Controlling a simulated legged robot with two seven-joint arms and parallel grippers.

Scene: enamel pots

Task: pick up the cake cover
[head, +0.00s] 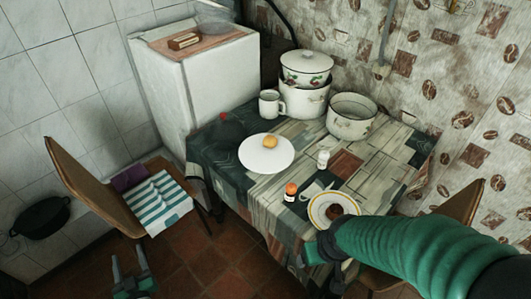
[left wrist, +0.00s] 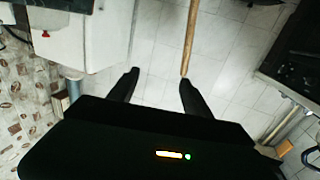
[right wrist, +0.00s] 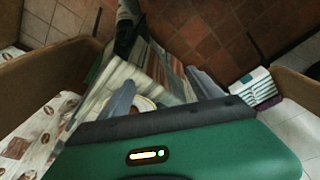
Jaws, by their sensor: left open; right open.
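A grey, see-through dome-like thing (head: 214,17), which looks like the cake cover, sits on top of the white fridge at the back; its shape is hard to make out. My left gripper (head: 129,262) is open and empty, low at the bottom left and well away from the fridge. In the left wrist view its two dark fingers (left wrist: 158,80) are apart, with nothing between them. My right arm reaches in from the right, and my right gripper (head: 312,252) is by the table's front edge, partly hidden. In the right wrist view its fingers (right wrist: 163,92) are spread.
The table (head: 262,190) holds a lidded pot (head: 305,70), an open pot (head: 351,117), a mug (head: 271,104), a white disc with a tan knob (head: 256,159), a dark round thing (head: 229,129) and a rimmed plate (head: 318,208). A chair (head: 95,185) stands left.

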